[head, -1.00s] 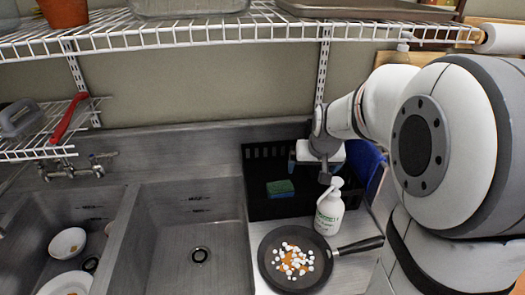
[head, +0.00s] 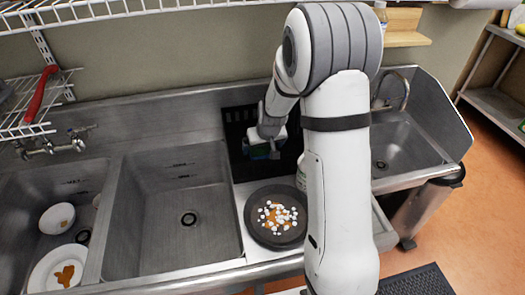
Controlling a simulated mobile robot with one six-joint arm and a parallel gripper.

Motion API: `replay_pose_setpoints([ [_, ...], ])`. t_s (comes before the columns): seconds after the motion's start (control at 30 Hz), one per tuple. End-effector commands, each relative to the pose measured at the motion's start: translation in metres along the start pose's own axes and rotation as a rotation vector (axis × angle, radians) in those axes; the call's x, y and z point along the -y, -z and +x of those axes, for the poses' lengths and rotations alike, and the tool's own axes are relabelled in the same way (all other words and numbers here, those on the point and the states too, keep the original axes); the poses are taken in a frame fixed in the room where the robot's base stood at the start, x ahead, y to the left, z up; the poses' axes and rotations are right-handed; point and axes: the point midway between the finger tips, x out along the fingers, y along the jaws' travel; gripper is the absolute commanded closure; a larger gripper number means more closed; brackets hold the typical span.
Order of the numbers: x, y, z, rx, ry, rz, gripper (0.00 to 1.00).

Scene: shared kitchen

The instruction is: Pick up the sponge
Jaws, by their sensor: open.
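The sponge (head: 258,152), green and blue, lies in the black crate (head: 237,128) at the back of the counter, right of the middle sink. Only a small part of it shows, as my gripper (head: 267,146) is right over it in the picture. My gripper points down into the crate, and its jaws are open. The fingertips are small and partly lost against the dark crate. I cannot tell whether they touch the sponge or stand around it.
A dark pan (head: 262,228) with white and orange bits sits in front of the crate. A white bottle (head: 301,172) is mostly hidden behind my arm. The middle sink (head: 180,210) is empty. The left sink holds a bowl (head: 57,218) and a plate (head: 45,272).

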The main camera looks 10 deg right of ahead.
Motion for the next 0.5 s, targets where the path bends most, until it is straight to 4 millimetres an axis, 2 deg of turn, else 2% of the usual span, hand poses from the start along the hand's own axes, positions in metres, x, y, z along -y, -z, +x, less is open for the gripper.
replay_pose_setpoints([
  [0.2, 0.001, 0.001, 0.025, 0.002, 0.000, 0.001, 0.00],
  [0.5, 0.000, 0.001, 0.031, -0.001, -0.001, 0.002, 0.00],
])
